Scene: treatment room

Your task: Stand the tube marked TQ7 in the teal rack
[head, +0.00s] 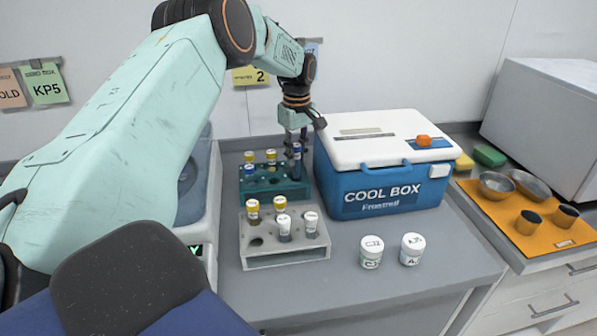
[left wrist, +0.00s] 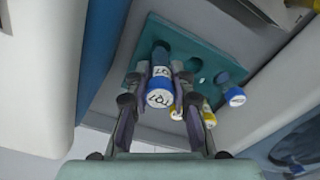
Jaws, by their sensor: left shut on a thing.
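My left gripper (head: 297,146) is shut on a blue-capped tube (head: 297,158) over the back right part of the teal rack (head: 290,193). In the left wrist view the gripper (left wrist: 160,92) has a finger on each side of the tube (left wrist: 160,97), whose cap lettering looks like TQ7. The tube looks about upright; I cannot tell whether its lower end is inside a hole. The teal rack (left wrist: 150,32) has open holes there. It also holds a blue-capped tube (head: 249,169) and yellow-capped tubes (head: 271,155) on its left. My right gripper is out of view.
A grey rack (head: 285,260) with yellow- and white-capped tubes stands in front of the teal rack. The blue cool box (head: 390,190) stands close on the right. Two white jars (head: 371,252) stand in front of it. A white device (head: 205,215) is on the left.

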